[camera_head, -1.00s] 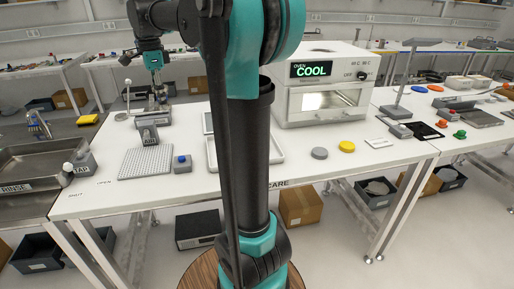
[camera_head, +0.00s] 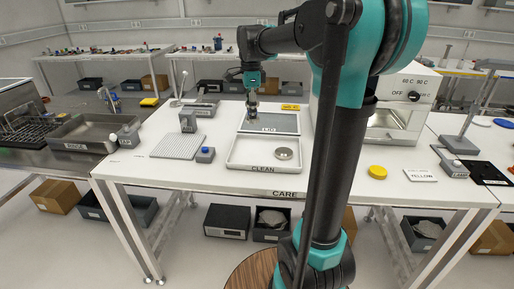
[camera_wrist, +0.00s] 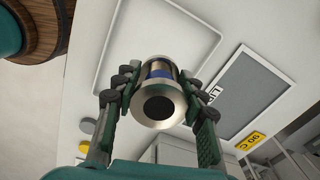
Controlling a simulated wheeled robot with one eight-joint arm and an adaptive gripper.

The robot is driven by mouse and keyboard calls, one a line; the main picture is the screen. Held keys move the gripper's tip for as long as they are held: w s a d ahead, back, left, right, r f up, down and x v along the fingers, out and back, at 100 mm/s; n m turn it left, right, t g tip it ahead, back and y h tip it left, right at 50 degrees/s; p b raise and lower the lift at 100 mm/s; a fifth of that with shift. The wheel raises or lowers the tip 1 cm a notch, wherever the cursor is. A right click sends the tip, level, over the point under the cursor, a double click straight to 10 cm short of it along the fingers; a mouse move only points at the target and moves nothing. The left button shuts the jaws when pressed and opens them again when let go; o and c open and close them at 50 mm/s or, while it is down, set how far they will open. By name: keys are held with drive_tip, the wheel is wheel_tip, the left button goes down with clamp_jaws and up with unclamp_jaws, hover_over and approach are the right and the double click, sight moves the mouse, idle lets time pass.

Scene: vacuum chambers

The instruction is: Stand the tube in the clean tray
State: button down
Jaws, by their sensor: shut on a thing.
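The tube (camera_wrist: 160,98) is metallic with a blue band, and its silver end with a dark centre faces the wrist camera. My gripper (camera_wrist: 160,88) is shut on it, one finger on each side. In the head view my gripper (camera_head: 252,102) points down over the far grey panel, and the tube is too small to make out clearly. The clean tray (camera_head: 236,160) is white, low-rimmed and labelled CLEAN, nearer than the gripper. A round grey metallic disc (camera_head: 284,154) lies in its right part.
A grey panel (camera_head: 288,123) with a label adjoins the tray's far side. A perforated plate (camera_head: 180,147) and a blue-knobbed block (camera_head: 205,155) stand left. A yellow disc (camera_head: 377,172) and an oven (camera_head: 400,112) are right. My arm hides part of the table.

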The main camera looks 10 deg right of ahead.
sight(252, 153)
wheel_tip(252, 153, down, 14)
drive_tip(key=shift+r, duration=0.1)
idle(0.4)
drive_tip(key=c, duration=0.9)
unclamp_jaws()
wheel_tip(252, 153, up, 12)
